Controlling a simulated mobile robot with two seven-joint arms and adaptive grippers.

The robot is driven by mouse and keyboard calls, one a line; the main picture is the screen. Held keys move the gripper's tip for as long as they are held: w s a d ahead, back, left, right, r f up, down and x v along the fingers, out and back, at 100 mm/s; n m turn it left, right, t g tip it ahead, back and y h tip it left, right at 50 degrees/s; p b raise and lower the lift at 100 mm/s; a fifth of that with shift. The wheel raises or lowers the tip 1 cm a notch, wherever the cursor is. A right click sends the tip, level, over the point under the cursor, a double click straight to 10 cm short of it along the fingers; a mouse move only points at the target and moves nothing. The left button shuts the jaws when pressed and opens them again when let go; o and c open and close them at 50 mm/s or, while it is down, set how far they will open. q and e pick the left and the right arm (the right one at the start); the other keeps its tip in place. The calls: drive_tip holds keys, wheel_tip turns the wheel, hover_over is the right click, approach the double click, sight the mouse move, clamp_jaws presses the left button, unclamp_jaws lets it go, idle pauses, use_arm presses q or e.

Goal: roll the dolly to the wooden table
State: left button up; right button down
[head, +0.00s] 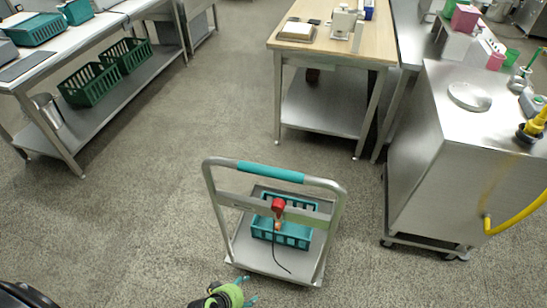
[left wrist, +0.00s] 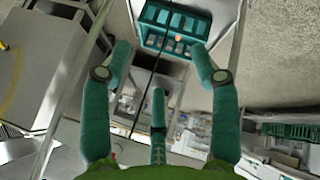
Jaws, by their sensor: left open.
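The dolly (head: 262,262) stands on the floor in the middle of the head view, a grey metal platform with a tall tubular handle. The handle has a teal grip (head: 270,172) on its top bar. A teal crate (head: 292,236) rides on the platform and also shows in the left wrist view (left wrist: 150,39). The wooden table (head: 352,49) stands beyond the dolly, with clear floor between them. My left gripper (head: 246,292) is open and empty at the dolly's near side, below the handle grip in the picture. Its spread teal fingers show in the left wrist view (left wrist: 160,65). My right gripper is not in view.
A red-topped device (head: 278,205) with a dangling black cable is on the dolly's crossbar. A steel cabinet on casters (head: 430,180) with a yellow hose stands to the right. A bench with green crates (head: 90,84) is at the left. The floor between is open.

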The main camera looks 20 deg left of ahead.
use_arm(q)
drive_tip(key=w+d+r+n+t+h+p, duration=0.1)
drive_tip(key=w+r+n+t, duration=0.1)
drive_tip(key=w+r, duration=0.55)
drive_tip(key=w+r+n+t+h+p, duration=0.15)
drive_tip(key=w+r, duration=0.25)
drive_tip(key=r, duration=0.6)
drive_tip(key=n+t+p, duration=0.2)
drive_tip(key=n+t, duration=0.2)
drive_tip(key=t, duration=0.1)
approach(271, 173)
drive_tip(key=shift+g+h, duration=0.25)
drive_tip(key=shift+h, duration=0.2)
drive_tip(key=x, duration=0.4)
drive_tip(key=shift+w+a, duration=0.25)
drive_tip(key=shift+w+d+r, duration=0.1)
drive_tip(key=shift+w, duration=0.2)
drive_tip(key=p+x, duration=0.1)
drive_tip(key=x, duration=0.5)
drive_tip(key=shift+w+d, duration=0.15)
drive_tip(key=shift+w, duration=0.05)
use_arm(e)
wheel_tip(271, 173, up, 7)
use_arm(q)
drive_tip(key=shift+c, duration=0.4)
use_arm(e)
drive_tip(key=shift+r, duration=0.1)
use_arm(q)
clamp_jaws()
